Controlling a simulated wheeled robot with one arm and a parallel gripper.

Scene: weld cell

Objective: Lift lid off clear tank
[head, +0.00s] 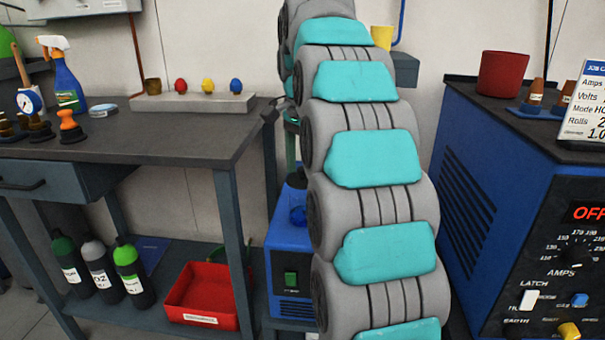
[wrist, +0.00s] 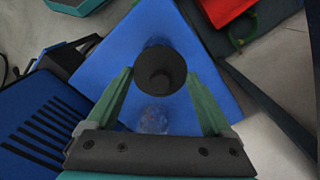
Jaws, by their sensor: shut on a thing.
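The clear tank (head: 298,213) stands on the blue box-shaped unit (head: 290,250) between the bench and the welder, partly hidden by my arm. In the wrist view the see-through tank (wrist: 154,118) shows against the blue top (wrist: 205,75). My gripper (wrist: 160,76) has its two green fingers shut on the dark round lid (wrist: 160,66), which sits between the fingertips. I cannot tell how far the lid is from the tank's rim.
The dark workbench (head: 130,135) stands left, with a red bin (head: 203,295) and bottles on its lower shelf. The blue welder (head: 475,200) stands close on the right, with a red pot (head: 503,73) on top. The gap between them is narrow.

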